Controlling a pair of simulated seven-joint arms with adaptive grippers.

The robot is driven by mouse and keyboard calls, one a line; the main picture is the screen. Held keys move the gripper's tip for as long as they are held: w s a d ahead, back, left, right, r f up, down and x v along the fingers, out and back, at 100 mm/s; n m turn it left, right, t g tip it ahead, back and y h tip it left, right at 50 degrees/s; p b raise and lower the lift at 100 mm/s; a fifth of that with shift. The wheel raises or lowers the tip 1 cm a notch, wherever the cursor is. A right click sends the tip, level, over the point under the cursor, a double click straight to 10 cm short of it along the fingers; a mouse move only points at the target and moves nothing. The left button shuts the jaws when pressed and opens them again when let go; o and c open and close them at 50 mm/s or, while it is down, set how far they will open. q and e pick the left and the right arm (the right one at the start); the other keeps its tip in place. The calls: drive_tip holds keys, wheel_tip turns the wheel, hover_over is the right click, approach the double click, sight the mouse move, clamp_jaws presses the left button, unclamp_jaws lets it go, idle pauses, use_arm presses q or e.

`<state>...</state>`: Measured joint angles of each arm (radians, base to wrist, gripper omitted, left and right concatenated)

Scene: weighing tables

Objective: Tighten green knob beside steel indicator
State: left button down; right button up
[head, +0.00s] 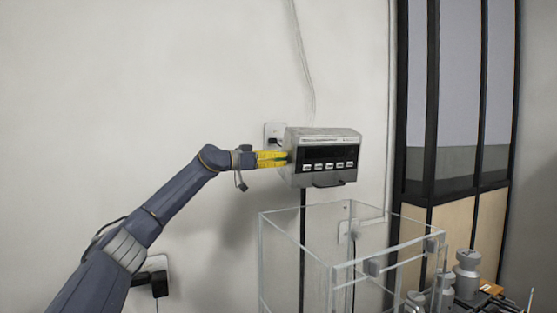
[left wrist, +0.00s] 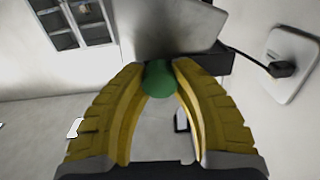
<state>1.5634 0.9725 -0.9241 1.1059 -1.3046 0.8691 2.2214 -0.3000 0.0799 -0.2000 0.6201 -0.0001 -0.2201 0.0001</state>
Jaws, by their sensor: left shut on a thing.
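The steel indicator (head: 322,157) is a grey box with a dark display and a row of buttons, mounted on a post in front of the wall. Its side also shows in the left wrist view (left wrist: 165,27). The green knob (left wrist: 158,79) sits beside the indicator in the left wrist view. My left gripper (left wrist: 158,75), with yellow fingers, is shut on the knob, one finger on each side. In the head view the left gripper (head: 285,158) reaches the indicator's left side, and its fingers mostly hide the knob. My right gripper is not in view.
A glass enclosure (head: 330,262) stands below the indicator. Metal weights (head: 467,274) stand at the lower right. A wall socket (head: 273,131) with a plug is behind the indicator, and it also shows in the left wrist view (left wrist: 292,62). A dark-framed partition (head: 432,120) is at right.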

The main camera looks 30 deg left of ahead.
use_arm(q)
drive_tip(key=m, duration=0.6)
drive_tip(key=shift+m, duration=0.4)
drive_tip(key=m, duration=0.3)
drive_tip(key=shift+s+d+m, duration=0.1)
drive_tip(key=shift+m, duration=0.3)
drive_tip(key=m, duration=0.3)
drive_tip(key=shift+m, duration=0.3)
drive_tip(key=m, duration=0.3)
drive_tip(key=shift+f, duration=0.1)
drive_tip(key=m, duration=0.4)
drive_tip(key=shift+f, duration=0.1)
drive_tip(key=m, duration=0.4)
drive_tip(key=shift+f+m, duration=0.1)
drive_tip(key=shift+m, duration=1.2)
drive_tip(key=shift+f, duration=0.1)
